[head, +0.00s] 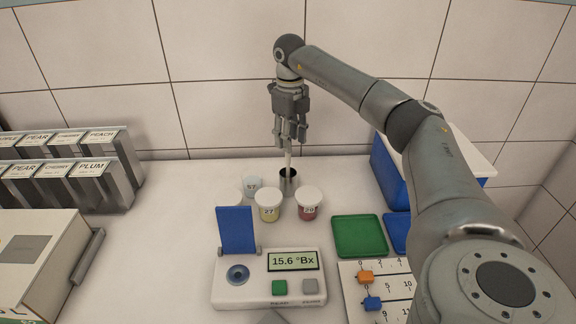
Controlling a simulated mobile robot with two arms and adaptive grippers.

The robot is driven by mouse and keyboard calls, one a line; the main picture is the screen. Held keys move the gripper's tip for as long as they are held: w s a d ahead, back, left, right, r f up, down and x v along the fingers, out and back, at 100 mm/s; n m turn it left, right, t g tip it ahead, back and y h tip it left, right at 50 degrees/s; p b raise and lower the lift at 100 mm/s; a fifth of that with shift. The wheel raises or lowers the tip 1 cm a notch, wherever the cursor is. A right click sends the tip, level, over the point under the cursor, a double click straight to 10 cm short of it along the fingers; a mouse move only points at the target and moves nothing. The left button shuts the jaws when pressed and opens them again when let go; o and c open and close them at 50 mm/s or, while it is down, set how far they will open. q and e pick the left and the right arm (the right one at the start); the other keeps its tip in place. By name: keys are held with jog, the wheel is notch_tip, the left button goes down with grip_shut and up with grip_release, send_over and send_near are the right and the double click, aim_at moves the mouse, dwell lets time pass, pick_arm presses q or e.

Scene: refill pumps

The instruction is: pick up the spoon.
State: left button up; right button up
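The spoon (289,161) stands nearly upright, its pale handle rising out of a small dark metal cup (288,183) near the back of the table. Its lower end is hidden inside the cup. My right gripper (291,143) points down just above the cup. Its fingers look spread apart, with the top of the handle between or just below their tips; I cannot tell whether they touch it. My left gripper is not in view.
Lidded cups (269,206) (308,204) stand just in front of the metal cup, close to it. A meter reading 15.6 °Bx (268,289) is at the front. A green tray (359,237) and a blue box (391,175) are on the right. Labelled racks (75,185) are on the left.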

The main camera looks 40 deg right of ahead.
aim_at(288, 162)
jog(key=f, duration=0.1)
jog(key=f+p, duration=0.1)
jog(key=f, duration=0.1)
jog(key=f+p, duration=0.1)
jog(key=f, duration=0.1)
jog(key=shift+w+a, duration=0.2)
jog(key=shift+a, duration=0.1)
jog(key=shift+f, duration=0.25)
grip_shut()
